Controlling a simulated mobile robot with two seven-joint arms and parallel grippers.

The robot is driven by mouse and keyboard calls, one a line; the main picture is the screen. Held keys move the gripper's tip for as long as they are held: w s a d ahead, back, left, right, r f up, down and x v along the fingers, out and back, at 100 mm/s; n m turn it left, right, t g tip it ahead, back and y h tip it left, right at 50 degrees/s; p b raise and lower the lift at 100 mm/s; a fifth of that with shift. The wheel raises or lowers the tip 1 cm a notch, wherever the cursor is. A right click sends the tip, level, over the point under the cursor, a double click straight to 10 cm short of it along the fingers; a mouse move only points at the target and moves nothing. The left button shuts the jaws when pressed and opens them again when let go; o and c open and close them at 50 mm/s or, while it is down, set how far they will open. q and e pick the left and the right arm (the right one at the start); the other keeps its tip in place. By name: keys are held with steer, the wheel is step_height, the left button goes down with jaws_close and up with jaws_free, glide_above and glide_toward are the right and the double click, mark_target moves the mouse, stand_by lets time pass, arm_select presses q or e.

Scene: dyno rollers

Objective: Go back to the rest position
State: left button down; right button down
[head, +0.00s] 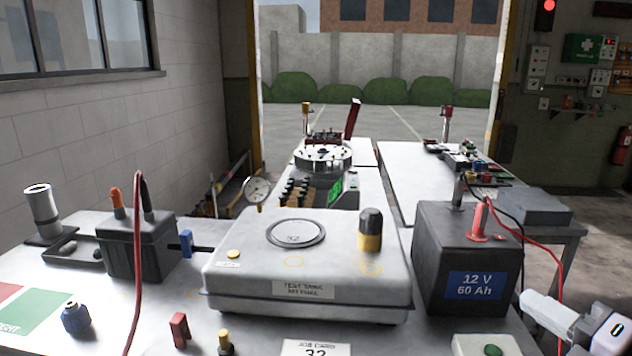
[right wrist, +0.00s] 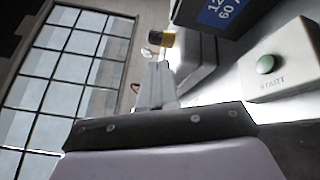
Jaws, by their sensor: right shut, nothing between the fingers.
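My right gripper (head: 530,300) is at the lower right of the head view, its pale fingers pointing left into the scene. It is shut and empty, beside the front right corner of the black 12 V battery (head: 466,260) and above the bench edge. In the right wrist view the closed fingers (right wrist: 157,72) show in the middle, with nothing between them. My left gripper is not in view.
A white box with a green START button (head: 487,347) stands close to the right gripper; its START label (right wrist: 280,85) shows in the wrist view. A red cable (head: 556,240) hangs right of the battery.

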steer(key=s+d+f+m+g+h, duration=0.25)
steer(key=f+m+h, duration=0.25)
steer(key=f+m, duration=0.3)
steer(key=s+d+f+m+g+h, duration=0.1)
steer(key=s+f+m+h, duration=0.35)
steer(key=f+m, duration=0.35)
steer(key=s+a+f+m+g+y, duration=0.1)
steer(key=s+a+f+m+g, duration=0.4)
steer(key=s, duration=0.3)
steer(key=s+a+f+m+g+y, duration=0.2)
steer(key=s+a+f+m+g, duration=0.25)
steer(key=s+a, duration=0.3)
steer(key=w+a+f+t+y, duration=0.1)
steer(key=w+a+f+t, duration=0.2)
steer(key=w+f+t, duration=0.3)
step_height(320, 180, down, 3)
steer(key=shift+w+t+b, duration=0.35)
steer(key=shift+w+t, duration=0.05)
steer(key=shift+t, duration=0.2)
